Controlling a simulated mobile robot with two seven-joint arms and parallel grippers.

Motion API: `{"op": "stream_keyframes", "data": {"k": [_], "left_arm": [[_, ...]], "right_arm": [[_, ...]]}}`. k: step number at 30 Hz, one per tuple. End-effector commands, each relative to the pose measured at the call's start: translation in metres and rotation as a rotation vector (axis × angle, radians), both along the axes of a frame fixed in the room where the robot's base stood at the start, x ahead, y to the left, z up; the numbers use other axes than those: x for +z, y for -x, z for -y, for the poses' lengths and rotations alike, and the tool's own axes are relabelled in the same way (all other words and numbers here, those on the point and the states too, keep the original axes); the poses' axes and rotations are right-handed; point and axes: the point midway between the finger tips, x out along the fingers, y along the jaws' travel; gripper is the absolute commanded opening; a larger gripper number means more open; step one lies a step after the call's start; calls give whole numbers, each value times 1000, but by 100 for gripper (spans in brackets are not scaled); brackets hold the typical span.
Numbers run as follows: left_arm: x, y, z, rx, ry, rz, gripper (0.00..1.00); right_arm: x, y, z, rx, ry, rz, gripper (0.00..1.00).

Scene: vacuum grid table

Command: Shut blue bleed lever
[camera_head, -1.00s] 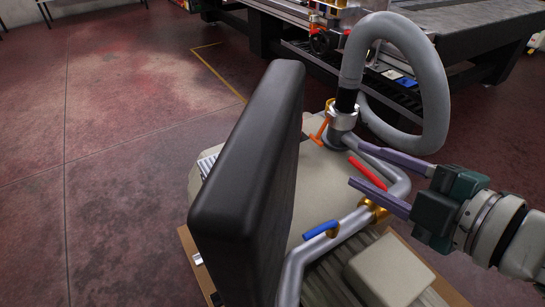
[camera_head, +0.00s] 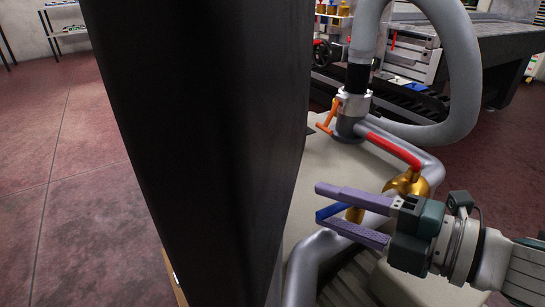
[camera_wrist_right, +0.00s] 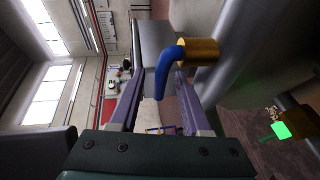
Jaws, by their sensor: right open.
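The blue bleed lever (camera_head: 330,212) sits on a brass valve (camera_head: 355,215) on the grey pipe, low right of centre in the head view. My right gripper (camera_head: 321,205) is open, with its purple fingers on either side of the lever. In the right wrist view the bent blue lever (camera_wrist_right: 165,73) reaches from its brass fitting (camera_wrist_right: 198,52) into the gap between the open fingers. The fingers partly hide it in the head view; I cannot tell whether they touch it. My left gripper is not in view.
A red lever (camera_head: 392,150) lies along the pipe behind my right gripper, by a larger brass valve (camera_head: 405,184). An orange lever (camera_head: 328,118) stands at the hose fitting (camera_head: 352,106). The thick grey hose (camera_head: 462,70) loops above. Bare floor (camera_head: 60,200) shows at left.

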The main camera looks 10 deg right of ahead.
Motion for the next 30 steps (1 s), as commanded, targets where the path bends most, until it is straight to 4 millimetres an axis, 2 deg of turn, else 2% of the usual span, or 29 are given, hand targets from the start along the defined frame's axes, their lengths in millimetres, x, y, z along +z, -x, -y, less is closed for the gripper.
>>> {"op": "stream_keyframes", "data": {"k": [6, 17, 27, 30], "left_arm": [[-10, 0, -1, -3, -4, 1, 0], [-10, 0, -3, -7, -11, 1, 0], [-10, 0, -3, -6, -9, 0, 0], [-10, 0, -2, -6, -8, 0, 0]], "right_arm": [[-6, -22, -18, -1, -1, 0, 47], [-6, -26, -21, -1, 0, -1, 46], [-6, -26, -21, -1, 0, -1, 8], [-6, -26, -21, -1, 0, -1, 0]]}}
